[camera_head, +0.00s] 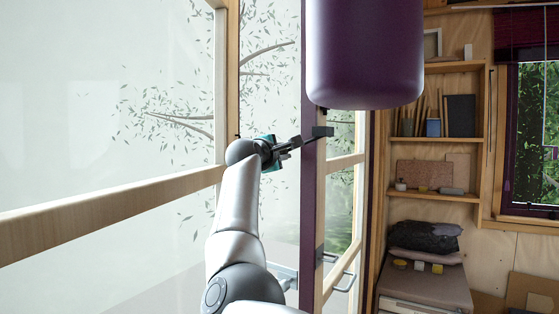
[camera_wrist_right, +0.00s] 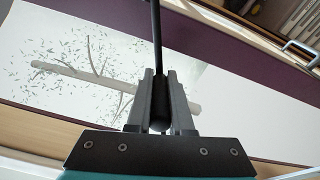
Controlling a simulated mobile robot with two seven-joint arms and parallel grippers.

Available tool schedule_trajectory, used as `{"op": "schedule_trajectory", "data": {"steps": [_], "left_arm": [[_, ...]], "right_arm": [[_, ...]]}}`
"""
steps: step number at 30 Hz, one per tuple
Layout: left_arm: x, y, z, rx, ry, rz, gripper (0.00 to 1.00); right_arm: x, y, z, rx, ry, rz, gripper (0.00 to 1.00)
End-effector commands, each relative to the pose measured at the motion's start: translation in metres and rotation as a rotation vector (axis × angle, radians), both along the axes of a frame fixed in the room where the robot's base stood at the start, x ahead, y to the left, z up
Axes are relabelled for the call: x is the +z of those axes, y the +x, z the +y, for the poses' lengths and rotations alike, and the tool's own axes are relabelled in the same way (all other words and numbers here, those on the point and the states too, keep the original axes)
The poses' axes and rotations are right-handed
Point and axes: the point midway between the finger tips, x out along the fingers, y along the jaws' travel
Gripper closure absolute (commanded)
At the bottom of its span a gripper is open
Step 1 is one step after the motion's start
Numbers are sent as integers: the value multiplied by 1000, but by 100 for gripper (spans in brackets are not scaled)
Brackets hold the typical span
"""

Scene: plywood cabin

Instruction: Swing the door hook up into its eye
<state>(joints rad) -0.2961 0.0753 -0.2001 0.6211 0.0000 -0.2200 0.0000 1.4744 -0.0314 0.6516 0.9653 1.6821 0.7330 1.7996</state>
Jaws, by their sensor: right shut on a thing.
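The door hook (camera_head: 304,137) is a thin dark rod. It spans from my right gripper to a small dark block (camera_head: 322,131) at the purple upright post (camera_head: 312,190). My right gripper (camera_head: 283,151) is shut on the hook's near end. In the right wrist view the same gripper (camera_wrist_right: 160,100) has its fingers closed around the thick dark end of the hook (camera_wrist_right: 157,40), and the rod runs up out of the picture. I cannot make out the eye. My left gripper is not in view.
A large purple rounded body (camera_head: 365,50) hangs just above and right of the hook. Wooden window framing (camera_head: 110,200) crosses the left side. A metal pull handle (camera_head: 348,275) is low on the door. Shelves (camera_head: 435,198) with small items stand at the right.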

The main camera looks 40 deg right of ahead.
Motion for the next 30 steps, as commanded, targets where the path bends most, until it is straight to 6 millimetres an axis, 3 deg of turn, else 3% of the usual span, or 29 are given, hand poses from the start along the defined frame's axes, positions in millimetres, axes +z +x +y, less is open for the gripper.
{"op": "schedule_trajectory", "data": {"steps": [12, 30], "left_arm": [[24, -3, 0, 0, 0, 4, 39], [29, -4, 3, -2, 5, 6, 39]], "right_arm": [[32, -2, -1, 0, 113, -192, 100], [40, -2, -2, -1, 110, -190, 100]]}}
